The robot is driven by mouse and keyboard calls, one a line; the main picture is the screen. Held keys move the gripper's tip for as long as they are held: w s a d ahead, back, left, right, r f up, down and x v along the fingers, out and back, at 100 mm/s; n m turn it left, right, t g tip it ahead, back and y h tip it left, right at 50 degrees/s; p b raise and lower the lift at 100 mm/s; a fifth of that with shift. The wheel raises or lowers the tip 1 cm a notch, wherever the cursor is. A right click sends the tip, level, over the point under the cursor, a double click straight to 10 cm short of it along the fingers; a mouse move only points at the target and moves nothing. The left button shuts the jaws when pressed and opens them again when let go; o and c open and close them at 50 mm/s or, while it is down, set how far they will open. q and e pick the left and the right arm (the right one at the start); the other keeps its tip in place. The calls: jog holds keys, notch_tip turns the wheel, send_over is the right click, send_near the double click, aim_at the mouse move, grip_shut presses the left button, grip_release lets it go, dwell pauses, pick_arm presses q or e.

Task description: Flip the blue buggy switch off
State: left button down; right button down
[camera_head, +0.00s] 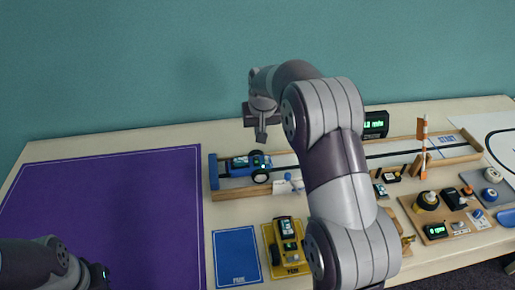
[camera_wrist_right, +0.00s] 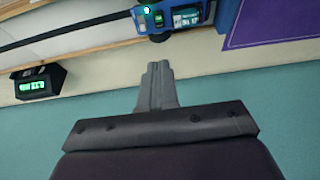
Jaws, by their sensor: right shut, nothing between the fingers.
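The blue buggy (camera_head: 240,163) stands in the left end of a long wooden-railed track (camera_head: 225,194) in the head view. A small green light glows at its right end; I cannot make out the switch position. It also shows in the right wrist view (camera_wrist_right: 178,18) at the top edge, partly cut off, with the green light lit. My right gripper (camera_head: 261,138) is shut and empty, pointing down above and behind the buggy, apart from it. Its closed fingers show in the right wrist view (camera_wrist_right: 156,68). My left arm is at the lower left; its fingers are not clear.
A yellow buggy (camera_head: 287,240) sits on a yellow mat beside a blue mat (camera_head: 237,258). A black display (camera_head: 375,124) stands behind the track. A wooden board (camera_head: 473,228) with small parts lies at right. The purple mat (camera_head: 120,200) is bare.

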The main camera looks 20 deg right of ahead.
send_near(256, 157)
jog(key=x, duration=0.5)
jog(key=shift+w+d+f, duration=0.15)
jog(key=shift+w, duration=0.1)
jog(key=shift+w+f+p, duration=0.15)
jog(key=shift+f+p, duration=0.15)
jog(key=shift+f, duration=0.3)
